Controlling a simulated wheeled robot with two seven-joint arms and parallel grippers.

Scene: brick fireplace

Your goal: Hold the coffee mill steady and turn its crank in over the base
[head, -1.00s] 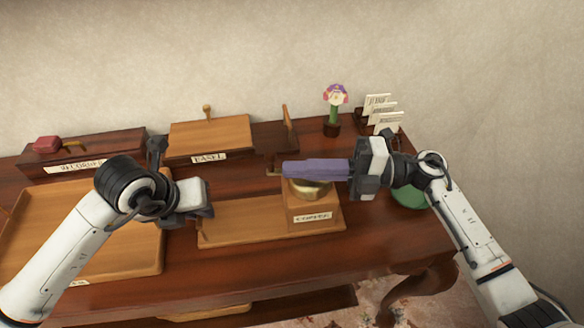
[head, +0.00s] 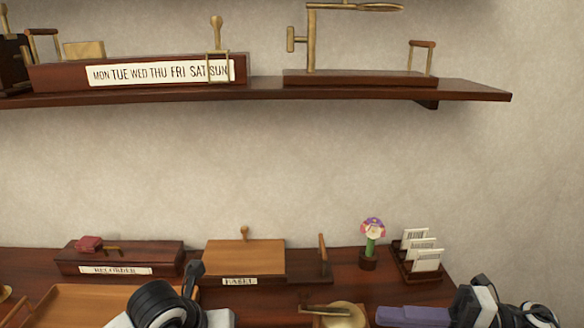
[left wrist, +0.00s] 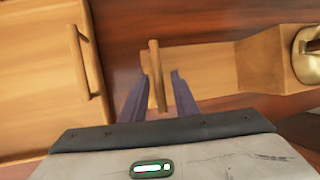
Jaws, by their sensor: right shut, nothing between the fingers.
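The coffee mill shows only its top at the bottom edge of the head view: a brass dome (head: 345,318) with a crank (head: 322,309) reaching left. In the left wrist view its wooden block (left wrist: 282,68) stands at the right end of a long wooden base (left wrist: 208,68). My left gripper (left wrist: 160,82) is open, its purple fingers either side of an upright-looking wooden bar (left wrist: 155,60) at the base's left end; I cannot tell whether they touch it. My right gripper (head: 380,316) is shut and empty, its purple fingers pointing left, just right of the dome.
A wooden tray (left wrist: 45,80) lies left of the base. A wall shelf (head: 270,92) runs above.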

